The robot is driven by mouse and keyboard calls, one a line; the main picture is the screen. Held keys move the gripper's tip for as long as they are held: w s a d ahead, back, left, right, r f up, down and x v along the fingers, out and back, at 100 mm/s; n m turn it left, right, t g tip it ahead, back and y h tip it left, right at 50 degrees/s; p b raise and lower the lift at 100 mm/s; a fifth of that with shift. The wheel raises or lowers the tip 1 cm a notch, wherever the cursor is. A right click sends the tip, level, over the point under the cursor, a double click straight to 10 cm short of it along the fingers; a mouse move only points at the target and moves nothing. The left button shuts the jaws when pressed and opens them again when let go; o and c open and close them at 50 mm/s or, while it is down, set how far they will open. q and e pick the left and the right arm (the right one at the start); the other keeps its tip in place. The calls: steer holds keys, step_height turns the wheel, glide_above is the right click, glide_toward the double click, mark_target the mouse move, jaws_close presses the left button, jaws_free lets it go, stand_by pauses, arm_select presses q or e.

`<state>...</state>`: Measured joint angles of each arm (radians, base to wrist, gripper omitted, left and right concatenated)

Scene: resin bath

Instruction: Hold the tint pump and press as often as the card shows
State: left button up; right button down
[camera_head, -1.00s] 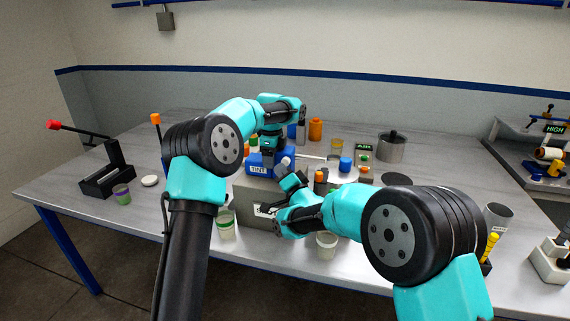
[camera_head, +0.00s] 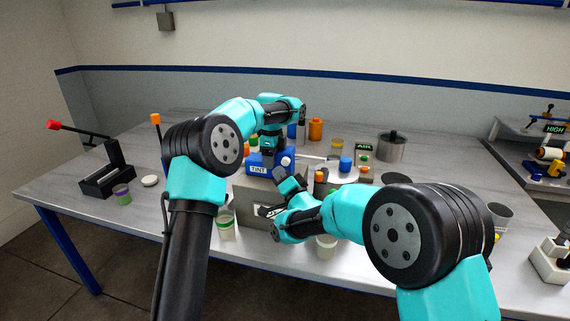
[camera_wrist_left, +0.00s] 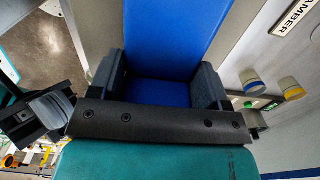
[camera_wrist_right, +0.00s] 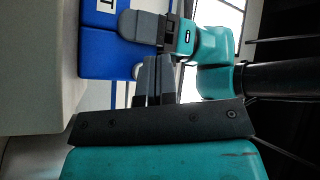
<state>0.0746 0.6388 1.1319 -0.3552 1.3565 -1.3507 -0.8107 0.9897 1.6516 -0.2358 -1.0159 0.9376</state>
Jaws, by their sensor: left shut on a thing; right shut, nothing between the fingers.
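The tint pump (camera_head: 258,169) is a blue block with a white TINT label and a pale knob (camera_head: 285,161) at its right. It sits on a grey box (camera_head: 246,193). My left gripper (camera_head: 270,148) is shut on the pump; its fingers flank the blue body in the left wrist view (camera_wrist_left: 160,92). My right gripper (camera_head: 291,183) is shut and empty, just in front of and below the knob; it shows beside the pump in the right wrist view (camera_wrist_right: 153,80). A white label (camera_head: 267,210) on the box front is partly hidden by my right arm. I cannot read it.
Cups (camera_head: 226,226) (camera_head: 326,245) stand at the box's front. Behind the right gripper are small bottles (camera_head: 346,164) and a green-lit display (camera_head: 364,147). A metal pot (camera_head: 391,147) is at the back.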

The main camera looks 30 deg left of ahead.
steer(key=shift+s+d, duration=0.2)
steer(key=shift+s, duration=0.75)
steer(key=shift+s+d, duration=0.25)
steer(key=shift+s, duration=0.75)
steer(key=shift+s+d, duration=0.2)
steer(key=shift+s, duration=0.75)
arm_select(q)
steer(key=o, duration=1.2)
steer(key=shift+r, duration=0.1)
step_height(320, 180, up, 12)
